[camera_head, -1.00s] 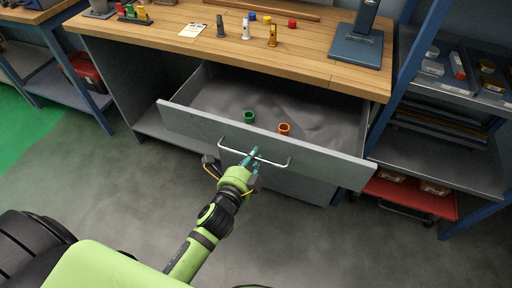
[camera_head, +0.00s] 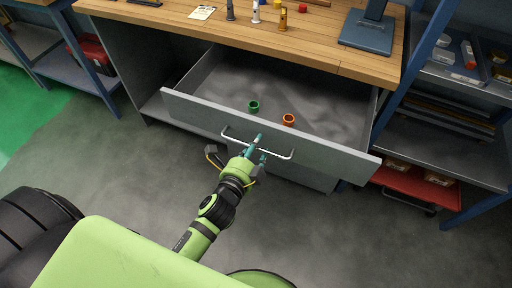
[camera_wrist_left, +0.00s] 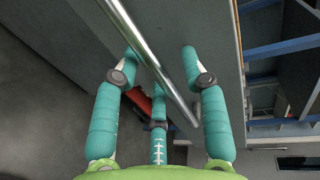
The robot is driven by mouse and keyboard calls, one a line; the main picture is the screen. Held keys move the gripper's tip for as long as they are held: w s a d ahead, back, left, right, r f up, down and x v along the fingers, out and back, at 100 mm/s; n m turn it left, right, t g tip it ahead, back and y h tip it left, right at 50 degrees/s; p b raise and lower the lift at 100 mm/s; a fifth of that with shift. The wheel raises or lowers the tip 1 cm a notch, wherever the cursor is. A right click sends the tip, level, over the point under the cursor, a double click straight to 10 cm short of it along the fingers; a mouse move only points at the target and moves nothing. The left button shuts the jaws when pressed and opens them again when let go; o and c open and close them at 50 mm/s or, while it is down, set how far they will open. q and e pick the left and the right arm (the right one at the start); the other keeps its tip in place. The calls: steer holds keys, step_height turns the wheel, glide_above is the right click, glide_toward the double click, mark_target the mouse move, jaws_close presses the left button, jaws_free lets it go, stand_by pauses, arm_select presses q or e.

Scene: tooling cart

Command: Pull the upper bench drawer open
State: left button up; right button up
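The upper bench drawer (camera_head: 300,141) stands pulled out from under the wooden bench top, its inside in view. Its pale bar handle (camera_head: 278,154) runs across the grey front; in the left wrist view the metal bar (camera_wrist_left: 150,62) crosses diagonally between the fingers. My left gripper (camera_head: 258,149) is at the handle, with teal fingers above and below the bar. In the left wrist view its fingers (camera_wrist_left: 160,75) are spread apart, with gaps to the bar. A green ring (camera_head: 253,106) and an orange ring (camera_head: 289,119) are in the drawer. My right gripper is not in view.
The bench top (camera_head: 320,52) carries a blue-grey stand (camera_head: 367,34) and small upright items. A blue-framed shelf (camera_head: 440,150) with a red tray (camera_head: 420,186) stands close to the drawer's right side. The grey floor in front is clear.

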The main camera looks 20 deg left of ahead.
arm_select(q)
steer(key=v, duration=1.2)
stand_by(0.3)
steer(key=s+d+f+n+g, duration=0.1)
steer(key=s+f+n+g, duration=0.25)
steer(key=f, duration=1.05)
steer(key=s+d+f+n+g, duration=0.1)
steer(key=s+f+n+g, duration=0.25)
steer(key=f, duration=1.05)
steer(key=s+a+f+n+g, duration=0.3)
steer(key=s+f+n, duration=0.1)
steer(key=s+f, duration=0.4)
steer(key=s+a+f+n+g, duration=0.4)
steer(key=s+f, duration=0.4)
steer(key=s, duration=0.3)
steer(key=shift+s+a+n+g+y, duration=0.15)
steer(key=shift+s+n+g+y, duration=0.15)
steer(key=shift+s+n, duration=0.15)
